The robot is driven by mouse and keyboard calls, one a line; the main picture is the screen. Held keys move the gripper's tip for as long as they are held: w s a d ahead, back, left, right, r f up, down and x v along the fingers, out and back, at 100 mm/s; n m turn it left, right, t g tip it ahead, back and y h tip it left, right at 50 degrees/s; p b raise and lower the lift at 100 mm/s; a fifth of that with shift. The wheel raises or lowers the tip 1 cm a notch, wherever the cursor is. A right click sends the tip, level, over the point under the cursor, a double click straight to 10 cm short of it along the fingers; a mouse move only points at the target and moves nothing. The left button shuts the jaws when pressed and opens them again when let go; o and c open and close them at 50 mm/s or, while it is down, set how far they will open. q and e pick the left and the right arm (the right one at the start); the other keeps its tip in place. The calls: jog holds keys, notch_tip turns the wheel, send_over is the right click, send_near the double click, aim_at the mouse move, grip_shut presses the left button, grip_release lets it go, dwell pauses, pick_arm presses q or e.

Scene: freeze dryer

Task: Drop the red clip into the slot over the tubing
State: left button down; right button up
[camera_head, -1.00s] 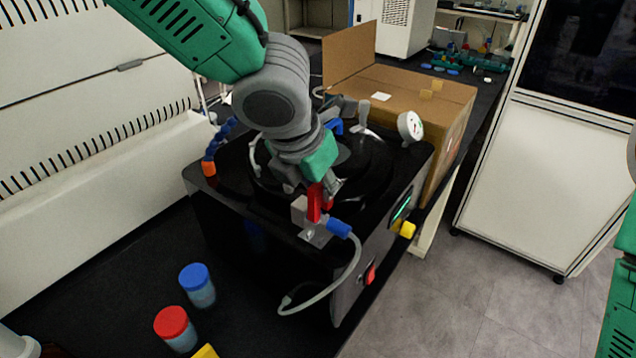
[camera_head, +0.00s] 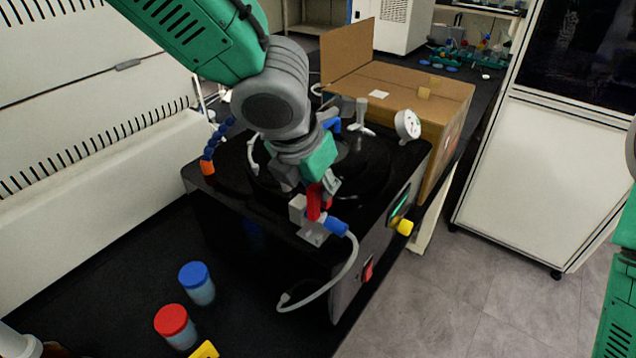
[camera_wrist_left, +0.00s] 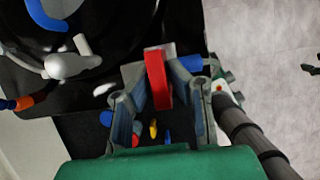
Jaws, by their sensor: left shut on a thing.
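The red clip (camera_head: 314,202) is a narrow upright red piece at the grey slotted block (camera_head: 298,207) on the front corner of the black freeze dryer. My left gripper (camera_head: 324,186) is shut on the clip's upper part. In the left wrist view the clip (camera_wrist_left: 158,80) stands between the two fingers (camera_wrist_left: 155,100). Clear tubing (camera_head: 352,262) with a blue connector (camera_head: 337,226) runs from the block and curves down the machine's front. I cannot tell how deep the clip sits in the slot. My right gripper is not in view.
A red-capped jar (camera_head: 171,320) and a blue-capped jar (camera_head: 194,276) stand on the dark bench at the lower left. A pressure gauge (camera_head: 407,124) and a cardboard box (camera_head: 400,85) are behind. A yellow knob (camera_head: 404,227) sticks out from the machine's right side.

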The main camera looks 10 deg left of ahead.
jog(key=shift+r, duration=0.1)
pick_arm(q)
jog(key=shift+a+p, duration=0.15)
jog(key=shift+p, duration=0.15)
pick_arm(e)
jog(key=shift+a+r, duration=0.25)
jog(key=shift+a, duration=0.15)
pick_arm(q)
jog(key=shift+d+f, duration=0.35)
jog(key=shift+d, duration=0.05)
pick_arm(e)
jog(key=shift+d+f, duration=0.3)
pick_arm(q)
jog(key=shift+a+f+b, duration=0.3)
jog(key=shift+f+b, duration=0.1)
jog(key=shift+b, duration=0.1)
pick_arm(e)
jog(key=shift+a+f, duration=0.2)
pick_arm(q)
jog(key=shift+d+f, duration=0.15)
jog(key=shift+f, duration=0.15)
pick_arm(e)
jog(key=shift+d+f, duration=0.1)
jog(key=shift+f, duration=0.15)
pick_arm(q)
jog(key=shift+s+f+b, duration=0.1)
jog(key=shift+f+b, duration=0.8)
jog(key=shift+f, duration=0.25)
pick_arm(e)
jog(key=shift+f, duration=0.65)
